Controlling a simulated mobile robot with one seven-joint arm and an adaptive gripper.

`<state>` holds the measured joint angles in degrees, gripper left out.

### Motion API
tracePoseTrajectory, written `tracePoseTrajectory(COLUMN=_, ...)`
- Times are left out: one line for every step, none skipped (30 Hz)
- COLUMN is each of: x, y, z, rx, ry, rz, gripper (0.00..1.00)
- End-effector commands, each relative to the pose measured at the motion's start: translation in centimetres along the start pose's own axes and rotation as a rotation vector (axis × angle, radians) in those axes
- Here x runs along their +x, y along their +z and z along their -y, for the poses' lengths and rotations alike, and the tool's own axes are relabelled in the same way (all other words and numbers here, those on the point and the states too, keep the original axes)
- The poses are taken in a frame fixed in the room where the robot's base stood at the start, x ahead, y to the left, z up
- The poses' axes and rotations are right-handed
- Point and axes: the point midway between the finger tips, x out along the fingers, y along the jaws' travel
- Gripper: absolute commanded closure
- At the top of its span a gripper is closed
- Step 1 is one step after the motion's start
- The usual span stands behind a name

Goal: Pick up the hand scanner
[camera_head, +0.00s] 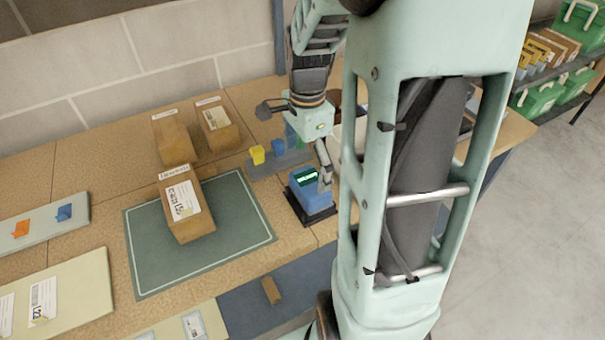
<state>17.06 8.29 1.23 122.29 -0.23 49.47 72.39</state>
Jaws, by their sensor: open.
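A blue device with a lit green display (308,182), which looks like the hand scanner, sits on a black base (320,216) on the wooden bench, right of the green mat. My gripper (313,163) points down just above and behind it, jaws open. One pale finger reaches down at the device's right side. I cannot tell whether it touches. The other finger is partly hidden among the small things behind.
A labelled carton (188,208) sits on the green mat (150,268). Two more cartons (174,140) (217,126) stand behind. A grey holder (265,169) with yellow and blue pieces is close to my gripper. My arm hides the bench's right part.

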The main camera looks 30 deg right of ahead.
Motion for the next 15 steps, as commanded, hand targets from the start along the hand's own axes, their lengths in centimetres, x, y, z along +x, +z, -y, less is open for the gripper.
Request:
tracePoseTrajectory(x=0.3, y=-0.1, z=-0.1, rx=0.000, ry=0.002, rz=0.001, gripper=0.00)
tracePoseTrajectory(x=0.6, y=-0.1, z=-0.2, rx=0.000, ry=0.002, rz=0.001, gripper=0.00)
tracePoseTrajectory(x=1.1, y=-0.2, z=-0.3, rx=0.001, ry=0.003, rz=0.001, gripper=0.00)
tracePoseTrajectory(x=1.5, y=-0.3, z=-0.5, rx=0.001, ry=0.005, rz=0.002, gripper=0.00)
tracePoseTrajectory(x=1.9, y=-0.4, z=-0.6, rx=0.001, ry=0.004, rz=0.002, gripper=0.00)
tracePoseTrajectory(x=2.5, y=-0.6, z=-0.8, rx=0.001, ry=0.005, rz=0.002, gripper=0.00)
tracePoseTrajectory(x=3.0, y=-0.7, z=-0.9, rx=0.001, ry=0.005, rz=0.002, gripper=0.00)
tracePoseTrajectory(x=3.5, y=-0.8, z=-1.0, rx=0.001, ry=0.005, rz=0.002, gripper=0.00)
tracePoseTrajectory(x=4.1, y=-0.7, z=-0.9, rx=0.000, ry=0.004, rz=0.002, gripper=0.00)
tracePoseTrajectory(x=4.4, y=-0.7, z=-0.8, rx=0.000, ry=0.003, rz=0.001, gripper=0.00)
tracePoseTrajectory(x=4.7, y=-0.7, z=-0.8, rx=0.000, ry=0.002, rz=0.001, gripper=0.00)
tracePoseTrajectory(x=5.0, y=-0.7, z=-0.8, rx=0.000, ry=0.002, rz=0.001, gripper=0.00)
tracePoseTrajectory(x=5.1, y=-0.7, z=-0.8, rx=0.000, ry=0.001, rz=0.001, gripper=0.00)
tracePoseTrajectory(x=5.2, y=-0.7, z=-0.8, rx=0.000, ry=0.000, rz=0.000, gripper=0.00)
tracePoseTrajectory(x=5.3, y=-0.7, z=-0.7, rx=0.000, ry=-0.001, rz=0.000, gripper=0.00)
